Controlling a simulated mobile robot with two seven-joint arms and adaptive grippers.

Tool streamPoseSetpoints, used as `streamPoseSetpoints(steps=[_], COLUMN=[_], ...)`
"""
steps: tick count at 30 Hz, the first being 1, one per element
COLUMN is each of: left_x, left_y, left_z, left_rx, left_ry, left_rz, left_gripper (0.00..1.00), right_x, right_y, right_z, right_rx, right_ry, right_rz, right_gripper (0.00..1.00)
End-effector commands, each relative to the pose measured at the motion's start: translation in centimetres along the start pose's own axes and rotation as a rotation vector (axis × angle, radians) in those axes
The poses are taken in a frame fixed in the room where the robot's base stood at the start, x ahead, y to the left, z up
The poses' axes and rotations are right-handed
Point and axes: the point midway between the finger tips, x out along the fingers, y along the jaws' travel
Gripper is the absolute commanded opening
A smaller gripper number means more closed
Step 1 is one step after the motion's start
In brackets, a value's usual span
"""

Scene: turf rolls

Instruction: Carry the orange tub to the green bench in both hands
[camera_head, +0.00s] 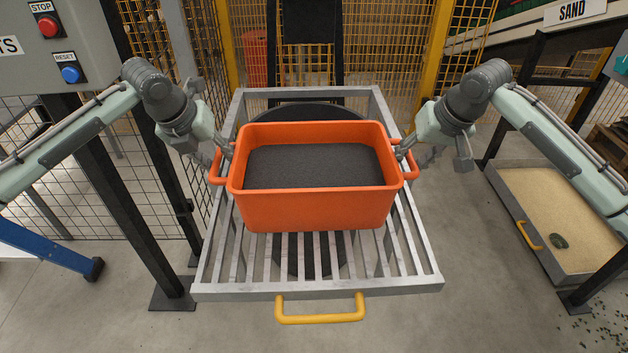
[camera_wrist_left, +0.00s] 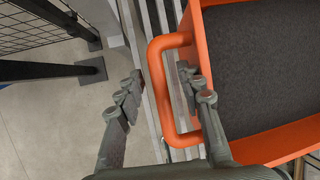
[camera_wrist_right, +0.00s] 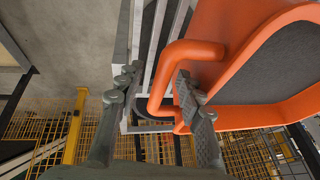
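The orange tub (camera_head: 312,210), filled with dark grey granular material (camera_head: 312,166), appears to rest upright on a slatted metal rack (camera_head: 318,292). My left gripper (camera_head: 221,152) is at the tub's left handle (camera_head: 216,170). In the left wrist view its fingers (camera_wrist_left: 158,88) stand open on either side of the handle bar (camera_wrist_left: 156,62), with a gap visible on the outer side. My right gripper (camera_head: 405,152) is at the right handle (camera_head: 411,165). In the right wrist view its fingers (camera_wrist_right: 155,85) are open with the handle bar (camera_wrist_right: 168,65) between them. No green bench is visible.
A yellow pull handle (camera_head: 320,318) is on the rack's front. A control box (camera_head: 90,30) with red and blue buttons stands at left. A sand tray (camera_head: 565,210) lies at right under a SAND sign (camera_head: 574,11). Yellow mesh fencing is behind. The front floor is clear.

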Motion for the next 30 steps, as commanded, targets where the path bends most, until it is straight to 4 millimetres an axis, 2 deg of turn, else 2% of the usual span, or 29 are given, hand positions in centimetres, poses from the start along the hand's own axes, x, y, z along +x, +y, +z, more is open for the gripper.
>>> streamPoseSetpoints(steps=[1,8,30], left_x=[-0.01,-0.03,-0.6], left_y=[0.0,0.01,-0.12], left_z=[0.0,0.0,0.31], left_rx=[0.0,0.0,0.0], left_ry=[0.0,0.0,-0.003], left_rz=[0.0,0.0,-0.001], left_gripper=[0.29,0.0,0.0], right_x=[-0.01,-0.02,-0.6], right_y=[0.01,0.02,-0.1], right_z=[0.0,0.0,-0.31], right_rx=[0.0,0.0,0.001], right_ry=[0.0,0.0,0.003], right_rz=[0.0,0.0,0.0], right_gripper=[0.29,0.0,0.0])
